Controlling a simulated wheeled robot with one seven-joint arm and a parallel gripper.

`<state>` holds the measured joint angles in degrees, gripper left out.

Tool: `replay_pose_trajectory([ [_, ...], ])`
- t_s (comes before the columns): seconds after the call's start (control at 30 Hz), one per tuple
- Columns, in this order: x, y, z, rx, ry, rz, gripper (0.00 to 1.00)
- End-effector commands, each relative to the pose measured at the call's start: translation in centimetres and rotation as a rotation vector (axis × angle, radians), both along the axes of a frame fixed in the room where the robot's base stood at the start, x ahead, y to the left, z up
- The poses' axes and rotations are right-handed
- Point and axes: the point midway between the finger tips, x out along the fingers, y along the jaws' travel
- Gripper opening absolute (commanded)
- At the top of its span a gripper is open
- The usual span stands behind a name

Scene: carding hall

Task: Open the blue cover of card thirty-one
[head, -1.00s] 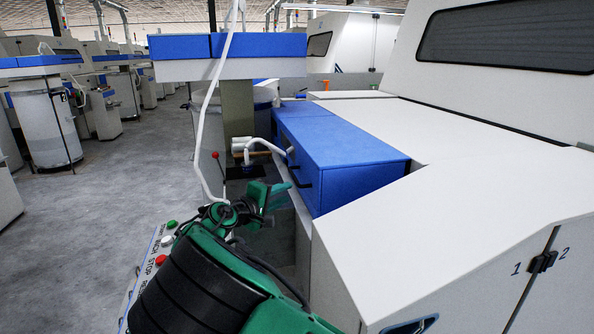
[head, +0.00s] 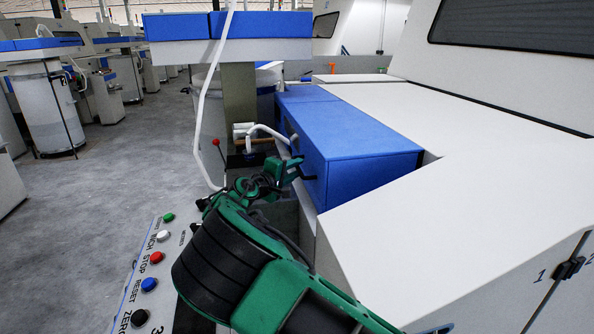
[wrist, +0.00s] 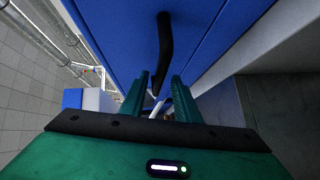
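The blue cover (head: 365,158) is a long box-shaped lid beside the white machine top, and it looks closed. A black bar handle (head: 306,174) is on its front face. In the wrist view the handle (wrist: 165,42) stands out from the blue face (wrist: 115,30). My green gripper (head: 288,172) is at the cover's front, close to the handle. In the wrist view my gripper (wrist: 160,80) has its two fingers apart, with the handle's near end in or just beyond the gap. I cannot tell whether they touch it.
A button panel (head: 150,270) is at lower left. A white bent tube (head: 262,130) and a red-knobbed lever (head: 216,143) are beyond my gripper. A white hose (head: 203,110) hangs at left. The grey floor (head: 120,170) at left is clear.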

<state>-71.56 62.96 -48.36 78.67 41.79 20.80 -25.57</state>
Motion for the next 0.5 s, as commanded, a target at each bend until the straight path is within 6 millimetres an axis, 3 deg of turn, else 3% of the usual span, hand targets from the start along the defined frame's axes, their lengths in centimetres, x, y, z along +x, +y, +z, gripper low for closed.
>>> replay_pose_trajectory([
  [0.2, 1.6, -1.0, -0.2, 0.001, 0.0, -0.001, 0.29],
  [0.5, 1.8, -1.1, -0.2, 0.001, 0.0, -0.001, 0.29],
])
